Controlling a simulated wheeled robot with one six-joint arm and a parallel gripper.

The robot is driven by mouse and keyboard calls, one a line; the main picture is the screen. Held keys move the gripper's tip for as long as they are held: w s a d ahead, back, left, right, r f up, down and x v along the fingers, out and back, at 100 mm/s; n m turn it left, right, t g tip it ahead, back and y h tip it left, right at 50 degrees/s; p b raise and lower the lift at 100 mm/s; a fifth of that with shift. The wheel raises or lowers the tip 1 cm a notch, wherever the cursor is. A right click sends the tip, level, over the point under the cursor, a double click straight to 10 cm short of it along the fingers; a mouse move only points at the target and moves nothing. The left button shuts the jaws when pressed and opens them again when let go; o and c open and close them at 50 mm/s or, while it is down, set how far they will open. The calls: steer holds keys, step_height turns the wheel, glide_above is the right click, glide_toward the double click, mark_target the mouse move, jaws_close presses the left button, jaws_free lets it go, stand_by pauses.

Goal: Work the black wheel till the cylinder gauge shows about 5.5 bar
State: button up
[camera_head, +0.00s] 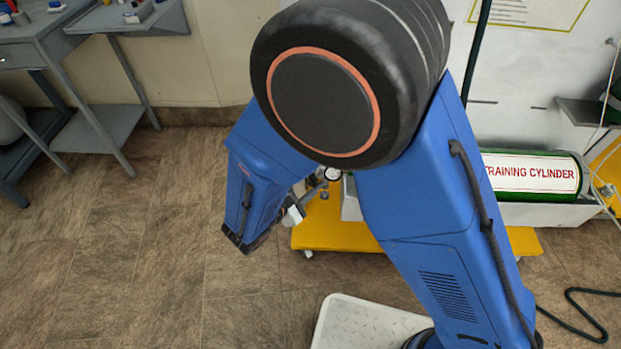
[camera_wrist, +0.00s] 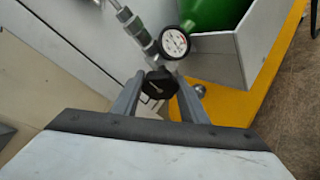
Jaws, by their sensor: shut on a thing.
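The black wheel (camera_wrist: 160,86) sits between the two fingers of my gripper (camera_wrist: 159,77) in the wrist view, and my gripper is shut on it. A pale mark shows on the wheel's face. The round white cylinder gauge (camera_wrist: 174,43) is just beyond the wheel, beside metal fittings; its needle is too small to read for certain. The gauge also shows in the head view (camera_head: 333,174), below my arm's large joint. The green training cylinder (camera_head: 530,174) lies at the right, partly hidden by my arm. The wheel cannot be made out in the head view.
The cylinder lies in a grey trough (camera_head: 545,214) on a low yellow base (camera_head: 345,237). A black hose (camera_head: 585,325) lies on the floor at right. A grey workbench (camera_head: 40,30) stands at far left. The floor between the bench and the yellow base is clear.

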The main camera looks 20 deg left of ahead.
steer(key=shift+n+g+h, duration=0.5)
steer(key=shift+n+g, duration=0.1)
steer(key=shift+n, duration=0.7)
steer(key=o, duration=1)
steer(key=shift+o, duration=0.2)
steer(key=v, duration=1.7)
steer(key=shift+s+a, duration=0.15)
